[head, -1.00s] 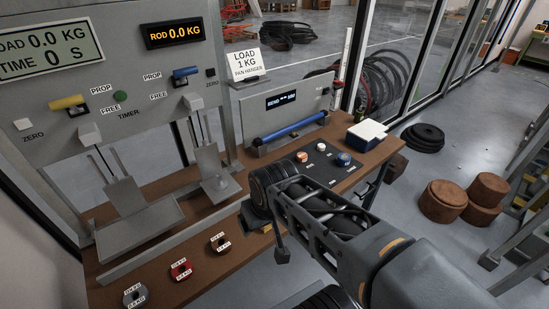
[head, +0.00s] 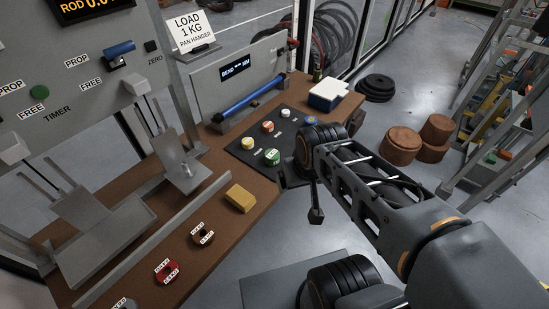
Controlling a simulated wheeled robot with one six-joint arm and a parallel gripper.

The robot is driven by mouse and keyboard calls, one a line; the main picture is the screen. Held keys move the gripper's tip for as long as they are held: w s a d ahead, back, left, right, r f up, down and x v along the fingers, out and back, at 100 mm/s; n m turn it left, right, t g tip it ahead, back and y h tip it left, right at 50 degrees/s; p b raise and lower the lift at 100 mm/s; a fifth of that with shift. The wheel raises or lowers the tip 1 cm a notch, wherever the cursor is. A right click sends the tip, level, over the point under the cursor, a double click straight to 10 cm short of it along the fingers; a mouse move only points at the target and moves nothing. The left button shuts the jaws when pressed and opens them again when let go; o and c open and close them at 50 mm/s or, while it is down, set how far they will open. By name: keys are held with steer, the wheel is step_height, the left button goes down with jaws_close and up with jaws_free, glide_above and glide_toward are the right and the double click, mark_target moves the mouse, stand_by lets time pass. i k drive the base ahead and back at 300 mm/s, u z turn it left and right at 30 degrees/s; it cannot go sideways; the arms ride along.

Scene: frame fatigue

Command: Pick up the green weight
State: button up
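The green weight (head: 272,157) is a small round piece with a white label. It sits on the dark mat (head: 243,156) on the brown bench, at the mat's near side, just left of my arm's wrist. My arm reaches in from the lower right. Its black wrist stands over the right part of the mat. A dark end piece of my gripper (head: 316,214) hangs down just off the bench's front edge, to the right of and nearer than the green weight. The fingers cannot be made out clearly, and I see nothing held.
Yellow, orange, white and blue weights (head: 312,120) share the mat. A yellow block (head: 241,198), a dark weight (head: 203,234) and a red weight (head: 167,271) lie along the front. A blue-bar panel (head: 247,97) stands behind. A white-topped box (head: 328,95) is at the far end.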

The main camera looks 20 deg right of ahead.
mark_target(272, 156)
steer(key=z, duration=0.1)
steer(key=i, duration=0.35)
steer(key=u, duration=1.95)
